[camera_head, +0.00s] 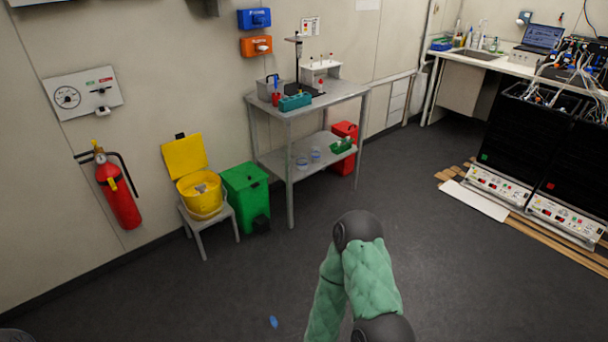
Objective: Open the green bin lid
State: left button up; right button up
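The green bin (246,194) stands on the floor by the wall, between the yellow bucket's stool and the metal table. Its green lid (243,176) lies closed on top. A dark pedal-like part (261,223) shows at its lower front. My arm in a green padded cover is at the bottom centre, well in front of the bin and apart from it. Neither gripper shows in the head view.
A yellow bucket (201,206) with its yellow lid up stands on a grey stool (204,241) left of the bin. A metal table (291,165) stands to the right. A red extinguisher (119,192) hangs left. A small blue item (273,321) lies on otherwise clear floor.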

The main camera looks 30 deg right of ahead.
aim_at(246, 174)
jog(key=z, duration=0.4)
jog(key=l, duration=0.9)
jog(key=i+l, duration=0.15)
jog(key=l, duration=0.25)
jog(key=i+l+u, duration=0.1)
jog(key=l, duration=0.3)
jog(key=i+l+u, duration=0.1)
jog(key=i+l, duration=0.15)
jog(key=l, duration=0.15)
jog(key=i+l, duration=0.15)
jog(key=l, duration=0.25)
jog(key=i+l+u, duration=0.1)
jog(key=l, duration=0.3)
jog(key=i+u, duration=0.15)
jog(key=i, duration=0.65)
jog(key=i+l+u, duration=0.15)
jog(key=i, duration=0.6)
jog(key=i+j, duration=0.4)
jog(key=i+j+u, duration=0.15)
jog(key=i+j, duration=0.3)
jog(key=i, duration=0.15)
jog(key=i+j, duration=0.35)
jog(key=i, duration=0.2)
jog(key=u, duration=0.05)
